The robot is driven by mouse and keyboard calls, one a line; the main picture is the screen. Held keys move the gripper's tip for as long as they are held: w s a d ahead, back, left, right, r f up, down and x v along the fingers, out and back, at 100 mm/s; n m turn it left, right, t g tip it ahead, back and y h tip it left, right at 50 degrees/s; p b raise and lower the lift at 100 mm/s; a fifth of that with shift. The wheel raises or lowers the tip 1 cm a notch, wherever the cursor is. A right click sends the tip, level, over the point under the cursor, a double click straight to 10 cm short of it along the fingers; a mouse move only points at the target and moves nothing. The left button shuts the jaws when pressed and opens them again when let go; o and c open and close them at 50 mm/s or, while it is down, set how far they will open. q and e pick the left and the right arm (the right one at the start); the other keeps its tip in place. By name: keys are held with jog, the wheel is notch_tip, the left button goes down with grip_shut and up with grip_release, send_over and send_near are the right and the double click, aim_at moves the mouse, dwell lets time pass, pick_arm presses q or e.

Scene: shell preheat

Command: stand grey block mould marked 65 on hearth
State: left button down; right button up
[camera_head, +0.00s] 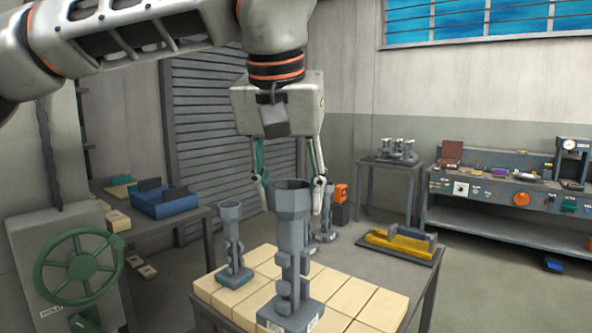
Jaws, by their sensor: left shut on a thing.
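My left gripper (291,184) comes down from above and is shut around the top cup of a tall grey mould (291,250). The mould is upright, with a square base that has small pale labels too small to read. Its base is over the front of the hearth (354,297), a top of pale yellow bricks; I cannot tell whether it touches the bricks. Another grey mould (232,245) stands upright at the hearth's left. Part of one more grey mould (311,240) shows behind the held one. My right gripper is not in view.
A yellow tool (399,246) lies on the hearth table's grey right side. A green handwheel (78,265) is at the left. A blue bin (166,203) sits on a side table. A back stand (390,163) holds several grey pieces. Bare bricks lie right of the held mould.

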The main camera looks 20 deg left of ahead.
pick_arm(q)
jog(key=w+a+f, duration=0.1)
jog(key=a+f, duration=0.2)
jog(key=f, duration=0.8)
jog(key=w+a+f, duration=0.1)
jog(key=a+f, duration=0.2)
jog(key=f, duration=0.9)
jog(key=w+a+f+m, duration=0.1)
jog(key=a+f, duration=0.2)
jog(key=f, duration=0.8)
jog(key=shift+f, duration=0.4)
jog(key=shift+d, duration=0.1)
